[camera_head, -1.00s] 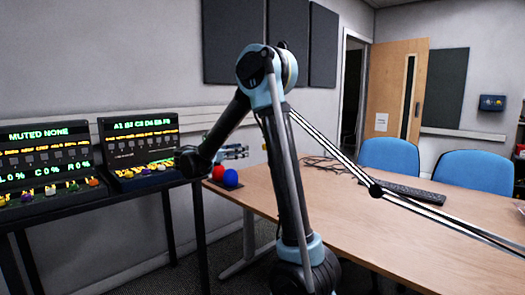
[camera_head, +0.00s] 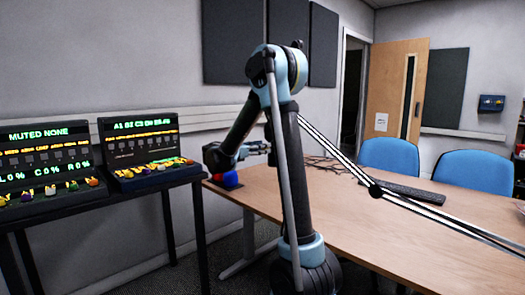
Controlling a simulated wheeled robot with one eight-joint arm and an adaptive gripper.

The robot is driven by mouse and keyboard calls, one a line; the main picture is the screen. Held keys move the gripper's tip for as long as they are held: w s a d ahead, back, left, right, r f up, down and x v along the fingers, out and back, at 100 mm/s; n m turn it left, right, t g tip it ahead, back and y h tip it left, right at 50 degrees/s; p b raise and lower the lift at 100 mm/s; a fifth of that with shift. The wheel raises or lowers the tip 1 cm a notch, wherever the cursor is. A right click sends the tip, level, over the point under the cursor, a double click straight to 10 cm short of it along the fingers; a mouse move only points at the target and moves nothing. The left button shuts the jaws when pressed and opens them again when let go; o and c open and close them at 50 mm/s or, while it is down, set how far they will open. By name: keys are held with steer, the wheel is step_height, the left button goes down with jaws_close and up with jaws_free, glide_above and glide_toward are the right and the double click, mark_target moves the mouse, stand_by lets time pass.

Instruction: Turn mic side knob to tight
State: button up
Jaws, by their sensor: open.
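A long boom arm of thin parallel rods (camera_head: 450,218), apparently the mic arm, slants across the right half of the view above the table. A round black knob (camera_head: 376,191) sits at its elbow joint. Its tightness cannot be told from here, and no microphone is clearly visible. My gripper (camera_head: 266,147) is open and empty, pointing right above the table's left end. It is well to the left of the knob. My own arm stands in the middle and hides part of the boom's upper left end.
A red ball and a blue ball (camera_head: 230,181) sit on a dark pad at the left end of the wooden table (camera_head: 340,225). A keyboard (camera_head: 412,194) and loose cables (camera_head: 325,165) lie behind the boom. Two control panels (camera_head: 147,150) stand at left; blue chairs (camera_head: 390,155) stand behind.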

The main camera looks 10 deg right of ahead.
steer(key=c, duration=1)
steer(key=shift+c, duration=0.2)
steer(key=shift+m, duration=0.3)
steer(key=shift+s+f+m, duration=0.1)
steer(key=shift+m, duration=4.2)
steer(key=shift+s+f+m, duration=0.1)
steer(key=shift+m, duration=4.2)
